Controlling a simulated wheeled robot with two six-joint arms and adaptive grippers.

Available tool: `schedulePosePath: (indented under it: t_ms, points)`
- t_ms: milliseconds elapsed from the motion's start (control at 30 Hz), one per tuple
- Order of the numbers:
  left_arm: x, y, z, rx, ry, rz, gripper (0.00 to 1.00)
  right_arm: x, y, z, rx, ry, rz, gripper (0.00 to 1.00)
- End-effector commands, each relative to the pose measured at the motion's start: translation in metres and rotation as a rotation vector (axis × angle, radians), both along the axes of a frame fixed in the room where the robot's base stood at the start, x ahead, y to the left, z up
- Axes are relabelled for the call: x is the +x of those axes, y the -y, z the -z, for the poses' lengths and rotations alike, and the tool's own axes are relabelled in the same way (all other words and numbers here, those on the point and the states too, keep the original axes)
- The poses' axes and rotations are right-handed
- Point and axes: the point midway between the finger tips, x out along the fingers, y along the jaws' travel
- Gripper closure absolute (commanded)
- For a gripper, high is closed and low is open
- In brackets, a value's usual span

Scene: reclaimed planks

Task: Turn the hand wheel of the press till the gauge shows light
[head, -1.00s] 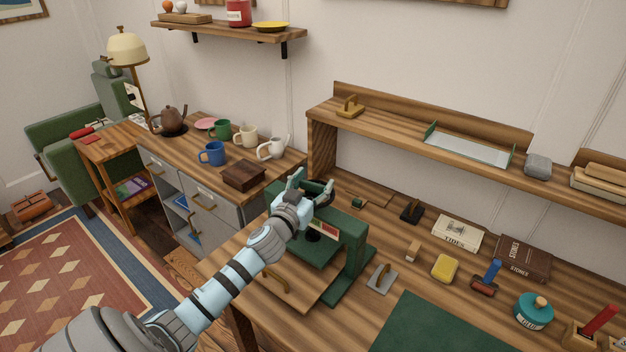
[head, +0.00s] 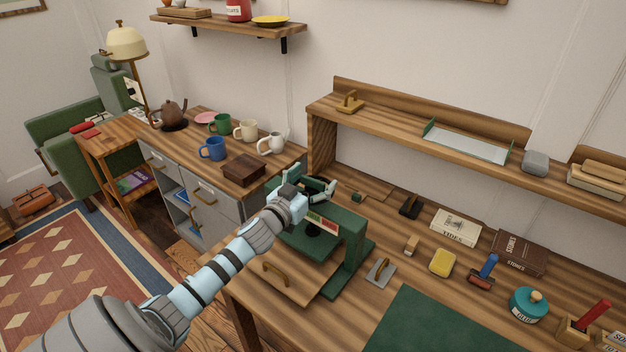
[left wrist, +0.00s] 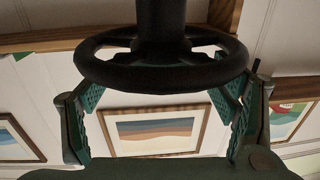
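The dark green press (head: 352,240) stands on the workbench. Its gauge (head: 322,222) is a small strip with red, pale and green parts; I cannot make out its pointer. The black hand wheel (left wrist: 160,72) fills the upper middle of the left wrist view, with its thick shaft above it. In the head view the wheel is mostly hidden by my left gripper (head: 303,184). That gripper is at the wheel, its fingers wide apart. In the left wrist view the finger pads are below the rim's two sides; contact is unclear. My right gripper is not in view.
A grey-plated handled tool (head: 380,271), yellow block (head: 442,263) and books (head: 455,227) lie right of the press. The green mat (head: 430,325) is bare. A dark wooden box (head: 244,170) and mugs stand on the cabinet behind. A shelf (head: 400,126) runs above the bench.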

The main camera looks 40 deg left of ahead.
Motion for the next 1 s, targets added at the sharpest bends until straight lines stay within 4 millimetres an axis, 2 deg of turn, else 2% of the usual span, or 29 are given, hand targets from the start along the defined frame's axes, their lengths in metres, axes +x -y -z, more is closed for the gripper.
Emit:
schedulePosePath:
  t_ms: [233, 367, 467, 700, 800, 1000]
  points:
    - [-0.001, 0.0, 0.0, 0.0, 0.0, 0.0, 0.2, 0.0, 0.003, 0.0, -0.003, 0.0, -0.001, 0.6]
    - [-0.011, 0.001, 0.001, 0.004, -0.004, 0.001, 0.2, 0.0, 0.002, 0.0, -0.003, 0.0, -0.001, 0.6]
    - [-0.027, 0.004, 0.001, 0.007, -0.003, 0.003, 0.2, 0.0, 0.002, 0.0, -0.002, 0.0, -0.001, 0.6]
    - [-0.092, 0.012, 0.002, 0.008, -0.007, 0.004, 0.2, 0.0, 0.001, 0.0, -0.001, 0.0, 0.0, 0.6]
    - [-0.11, 0.013, 0.001, 0.006, -0.006, 0.003, 0.2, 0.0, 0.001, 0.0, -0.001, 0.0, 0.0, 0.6]
    - [-0.12, 0.014, 0.0, 0.001, 0.001, 0.001, 0.2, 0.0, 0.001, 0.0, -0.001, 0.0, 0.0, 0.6]
